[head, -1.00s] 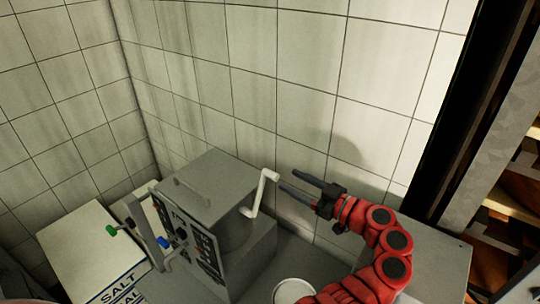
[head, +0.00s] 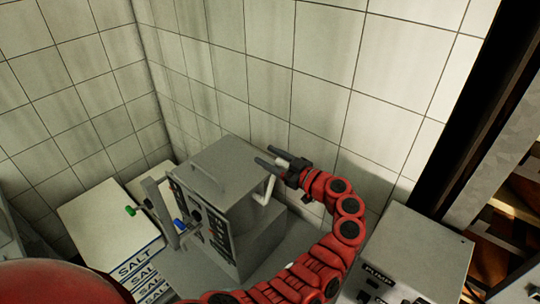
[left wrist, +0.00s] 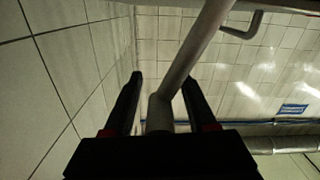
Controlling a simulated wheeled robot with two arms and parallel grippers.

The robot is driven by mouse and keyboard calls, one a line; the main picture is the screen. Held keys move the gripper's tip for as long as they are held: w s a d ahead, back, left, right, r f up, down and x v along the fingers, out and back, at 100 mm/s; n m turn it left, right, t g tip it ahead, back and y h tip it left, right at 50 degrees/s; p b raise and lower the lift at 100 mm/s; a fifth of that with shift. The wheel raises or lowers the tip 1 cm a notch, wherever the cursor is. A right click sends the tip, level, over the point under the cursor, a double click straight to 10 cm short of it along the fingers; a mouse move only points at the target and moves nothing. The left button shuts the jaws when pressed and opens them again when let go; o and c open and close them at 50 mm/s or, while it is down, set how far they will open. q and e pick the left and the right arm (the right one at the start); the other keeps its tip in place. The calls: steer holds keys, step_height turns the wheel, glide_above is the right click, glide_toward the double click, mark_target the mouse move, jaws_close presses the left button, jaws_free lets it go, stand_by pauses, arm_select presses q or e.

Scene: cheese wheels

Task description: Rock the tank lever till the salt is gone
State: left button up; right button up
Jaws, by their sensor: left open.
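The grey tank (head: 232,172) is a box in the corner with a control panel on its front. Its pale crank-shaped lever (head: 265,190) sticks out of the right side; its upper end is partly hidden by my left gripper. My left gripper (head: 268,156) is open at the lever's top. In the left wrist view the lever's bar (left wrist: 190,60) runs between the two open fingers (left wrist: 162,80), which are not closed on it. No loose salt is visible; the tank's inside is hidden. My right gripper is not in view.
White boxes marked SALT (head: 135,262) are stacked left of the tank. A grey cabinet marked PUMP (head: 420,250) stands at the right. The tiled wall (head: 330,100) is close behind.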

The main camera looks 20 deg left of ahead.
arm_select(q)
jaws_close()
stand_by(1.4)
